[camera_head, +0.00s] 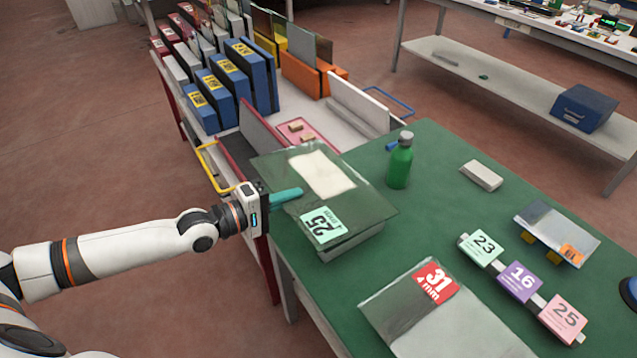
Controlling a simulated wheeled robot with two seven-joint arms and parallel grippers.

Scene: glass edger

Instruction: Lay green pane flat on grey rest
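The green pane (366,196) is a dark, see-through green glass sheet with a mint label reading 25, upside down in the picture. It lies about level over the grey rest (352,243), whose front side shows under the pane's near edge. Whether they touch all over is hard to tell. A pale patch (322,172) shows on or through the pane. My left gripper (287,196) is at the pane's left edge, its teal finger overlapping the glass. It looks shut on that edge, with the lower finger hidden. My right gripper is out of view.
A green bottle (399,164) stands behind the pane. A pane labelled 31 (440,318) lies in front. Number tags (520,282), a white block (481,175) and a small tilted plate (557,232) are to the right. A rack (240,80) stands behind. Green tabletop is clear between.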

